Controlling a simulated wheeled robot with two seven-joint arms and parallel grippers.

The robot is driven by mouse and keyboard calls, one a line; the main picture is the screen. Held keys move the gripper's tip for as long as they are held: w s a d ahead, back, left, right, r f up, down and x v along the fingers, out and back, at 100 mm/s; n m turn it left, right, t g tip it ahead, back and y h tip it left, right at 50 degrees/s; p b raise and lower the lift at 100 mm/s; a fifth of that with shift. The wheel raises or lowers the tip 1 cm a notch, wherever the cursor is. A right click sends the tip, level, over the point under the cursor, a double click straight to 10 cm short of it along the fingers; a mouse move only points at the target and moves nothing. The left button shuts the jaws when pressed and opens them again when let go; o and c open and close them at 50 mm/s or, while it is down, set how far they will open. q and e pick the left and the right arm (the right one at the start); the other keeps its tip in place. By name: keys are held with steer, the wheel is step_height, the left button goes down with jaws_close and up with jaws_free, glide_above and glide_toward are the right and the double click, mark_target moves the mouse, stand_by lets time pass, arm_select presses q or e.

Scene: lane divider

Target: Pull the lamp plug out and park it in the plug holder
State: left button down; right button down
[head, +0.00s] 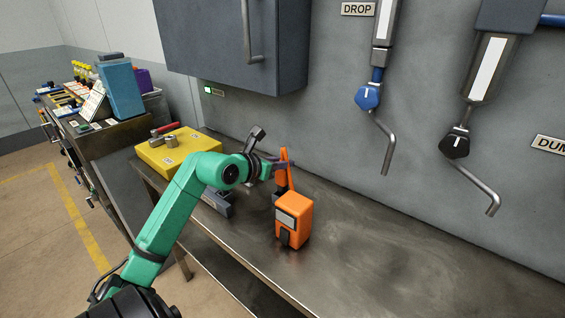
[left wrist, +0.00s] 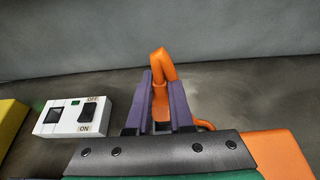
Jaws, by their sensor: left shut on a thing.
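My left gripper (head: 284,167) is shut on an upright orange piece (head: 287,157) above the bench, just behind an orange box. In the left wrist view, the purple fingers (left wrist: 159,103) press on this orange piece (left wrist: 161,96), which bends over in a loop at its top. It looks like the lamp plug with its cord, but its lower end is hidden. The orange box (head: 294,218), perhaps the lamp, has a grey panel and stands upright on the bench. A white switch box (left wrist: 74,116) with a dark square recess and an OFF/ON switch lies left of the fingers. My right gripper is not in view.
A dark grey block (head: 217,203) sits partly behind my left arm. A yellow box (head: 180,149) with tools on it stands at the bench's left end. A wall cabinet (head: 235,45) hangs above. The bench (head: 400,250) is clear on the right.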

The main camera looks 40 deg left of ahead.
mark_target(279, 174)
arm_select(q)
steer(key=shift+f+b, duration=1.6)
steer(key=shift+f, duration=0.25)
steer(key=c, duration=0.7)
jaws_free()
steer(key=b+v, duration=0.2)
steer(key=v, duration=1.2)
steer(key=shift+s+r+b, duration=0.2)
steer(key=shift+b, duration=0.2)
